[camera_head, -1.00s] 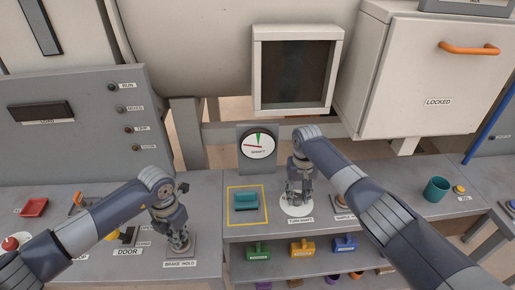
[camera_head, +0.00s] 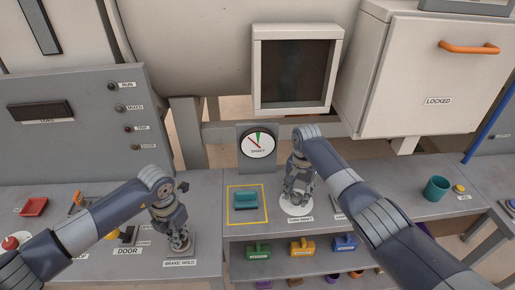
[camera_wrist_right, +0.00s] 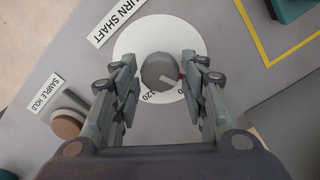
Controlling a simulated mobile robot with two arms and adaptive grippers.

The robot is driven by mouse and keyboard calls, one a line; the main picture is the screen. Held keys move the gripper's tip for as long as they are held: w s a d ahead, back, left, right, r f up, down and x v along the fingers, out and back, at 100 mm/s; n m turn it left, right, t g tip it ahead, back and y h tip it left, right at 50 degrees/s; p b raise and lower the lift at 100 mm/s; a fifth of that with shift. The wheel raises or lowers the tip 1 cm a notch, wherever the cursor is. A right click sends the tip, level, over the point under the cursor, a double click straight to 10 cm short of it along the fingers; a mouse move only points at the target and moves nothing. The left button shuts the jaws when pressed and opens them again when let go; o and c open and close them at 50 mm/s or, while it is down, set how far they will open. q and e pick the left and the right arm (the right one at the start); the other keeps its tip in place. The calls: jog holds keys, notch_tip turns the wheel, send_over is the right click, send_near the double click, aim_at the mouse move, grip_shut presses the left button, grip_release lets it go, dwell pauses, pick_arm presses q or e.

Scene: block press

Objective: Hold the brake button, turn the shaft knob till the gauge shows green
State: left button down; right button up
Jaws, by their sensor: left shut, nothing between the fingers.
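The shaft gauge (camera_head: 258,143) has a white dial with a green wedge near the top. Its thin needle points up and left, just outside the green. The grey shaft knob (camera_wrist_right: 160,72) stands on a white disc with number marks, labelled TURN SHAFT. My right gripper (camera_head: 298,197) is over the knob; in the wrist view its fingers (camera_wrist_right: 160,78) are spread on either side of it, apparently clear of it. My left gripper (camera_head: 180,248) is shut and points down at the BRAKE HOLD plate (camera_head: 180,263). The brake button is hidden beneath it.
A teal block (camera_head: 245,200) lies in a yellow square left of the knob. The SAMPLE HOLD button (camera_wrist_right: 67,124) is near the right gripper. A teal cup (camera_head: 436,189) stands further right. Coloured tagged blocks sit on the shelf below.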

dwell(0.3)
jog(key=n, duration=0.7)
dwell(0.3)
